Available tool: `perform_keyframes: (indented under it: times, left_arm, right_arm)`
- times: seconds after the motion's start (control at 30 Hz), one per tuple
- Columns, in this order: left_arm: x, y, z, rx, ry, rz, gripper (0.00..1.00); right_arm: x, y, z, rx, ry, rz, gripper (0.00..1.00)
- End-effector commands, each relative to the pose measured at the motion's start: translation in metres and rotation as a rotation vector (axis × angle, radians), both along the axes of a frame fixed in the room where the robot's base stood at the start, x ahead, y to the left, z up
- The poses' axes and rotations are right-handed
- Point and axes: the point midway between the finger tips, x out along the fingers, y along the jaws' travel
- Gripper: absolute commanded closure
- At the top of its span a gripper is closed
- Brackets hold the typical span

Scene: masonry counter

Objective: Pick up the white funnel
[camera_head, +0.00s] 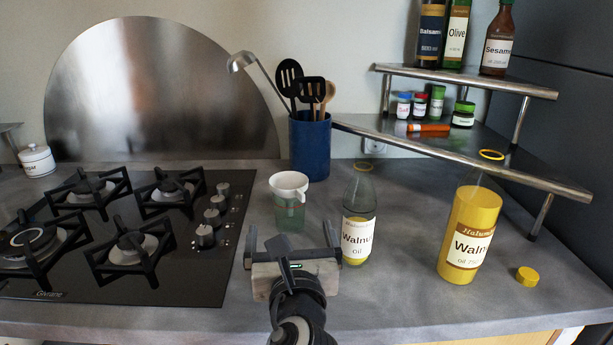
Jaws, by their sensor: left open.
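The white funnel (289,183) sits upright on top of a small greenish glass (289,215) on the counter, right of the stove. Its spout points down toward the glass; whether it is inside cannot be told clearly. My left gripper (291,232) is open and empty, its two fingers spread apart. It is in front of the glass and funnel in the picture, and its body hides the counter just before the glass. My right gripper is out of view.
A small walnut oil bottle (357,222) stands close right of my gripper. A large yellow bottle (471,225) and a yellow cap (527,276) are farther right. Behind are a blue utensil holder (310,147) and metal shelf (440,148). The gas hob (110,235) lies left.

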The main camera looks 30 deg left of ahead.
Motion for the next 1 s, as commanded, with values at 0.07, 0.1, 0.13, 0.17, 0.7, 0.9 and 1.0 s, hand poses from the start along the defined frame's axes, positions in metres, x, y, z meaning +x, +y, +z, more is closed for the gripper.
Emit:
perform_keyframes:
  times: [0.07, 0.1, 0.13, 0.17, 0.7, 0.9, 1.0]
  left_arm:
    - [0.005, 0.004, 0.001, 0.003, 0.0, 0.001, 0.02]
    - [0.01, 0.007, 0.001, 0.003, 0.0, 0.002, 0.02]
    - [0.014, 0.01, 0.001, 0.004, -0.001, 0.002, 0.02]
    - [0.018, 0.014, 0.001, 0.003, -0.001, 0.002, 0.02]
    - [0.087, 0.063, 0.0, -0.002, -0.001, -0.001, 0.02]
    - [0.109, 0.074, 0.002, -0.002, 0.0, 0.001, 0.02]
    - [0.121, 0.082, 0.001, -0.001, 0.0, 0.0, 0.02]
  right_arm:
    - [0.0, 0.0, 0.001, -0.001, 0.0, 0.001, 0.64]
    - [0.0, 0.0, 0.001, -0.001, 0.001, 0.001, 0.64]
    - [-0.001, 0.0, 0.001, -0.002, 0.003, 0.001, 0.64]
    - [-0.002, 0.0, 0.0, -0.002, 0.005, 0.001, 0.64]
    - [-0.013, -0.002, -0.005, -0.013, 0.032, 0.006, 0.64]
    - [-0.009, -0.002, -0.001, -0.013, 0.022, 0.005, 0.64]
    - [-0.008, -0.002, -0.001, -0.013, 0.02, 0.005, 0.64]
